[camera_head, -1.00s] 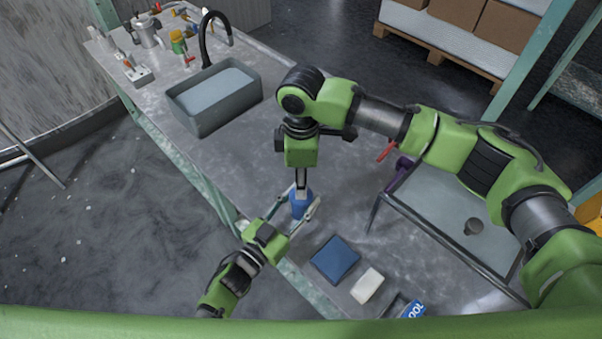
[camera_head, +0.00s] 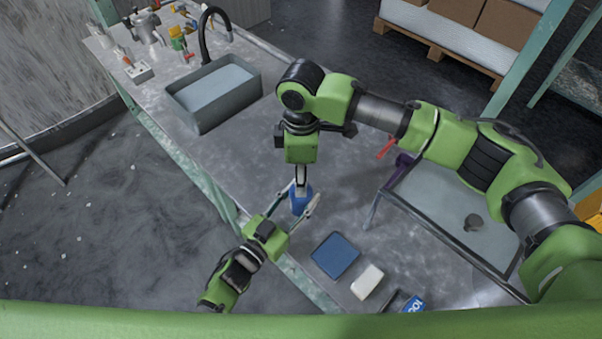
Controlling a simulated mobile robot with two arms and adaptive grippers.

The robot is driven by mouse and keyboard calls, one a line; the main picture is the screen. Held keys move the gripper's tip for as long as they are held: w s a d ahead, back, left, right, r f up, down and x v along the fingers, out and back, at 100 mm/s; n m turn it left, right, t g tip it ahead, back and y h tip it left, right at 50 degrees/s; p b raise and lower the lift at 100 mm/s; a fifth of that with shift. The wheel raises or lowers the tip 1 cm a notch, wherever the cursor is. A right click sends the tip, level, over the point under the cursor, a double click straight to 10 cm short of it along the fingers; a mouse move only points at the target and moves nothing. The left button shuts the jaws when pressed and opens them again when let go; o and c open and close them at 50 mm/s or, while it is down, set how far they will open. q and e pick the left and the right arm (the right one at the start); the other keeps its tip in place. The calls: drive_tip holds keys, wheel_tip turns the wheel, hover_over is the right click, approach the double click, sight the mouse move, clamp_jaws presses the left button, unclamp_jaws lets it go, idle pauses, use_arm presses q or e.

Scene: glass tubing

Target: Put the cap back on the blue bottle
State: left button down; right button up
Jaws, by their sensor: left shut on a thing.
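The blue bottle (camera_head: 300,204) stands on the grey workbench near its front edge. My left gripper (camera_head: 299,198) comes from the lower left and is shut on the bottle, one finger on each side. My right gripper (camera_head: 302,182) points straight down over the bottle's top, its fingertips at or just above the neck. I cannot tell whether they touch it or hold anything. The cap cannot be made out. The bottle's neck is hidden by the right fingertips.
A blue square pad (camera_head: 336,256) and a white block (camera_head: 367,282) lie to the right of the bottle. A metal-framed tray (camera_head: 440,190) holding a small dark round thing (camera_head: 473,222) is further right. A sink (camera_head: 214,92) with a black tap is behind. Bench between is clear.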

drive_tip(key=shift+r, duration=0.15)
wheel_tip(320, 180, up, 12)
idle(0.3)
use_arm(q)
drive_tip(key=c, duration=1.2)
unclamp_jaws()
drive_tip(key=v, duration=1.2)
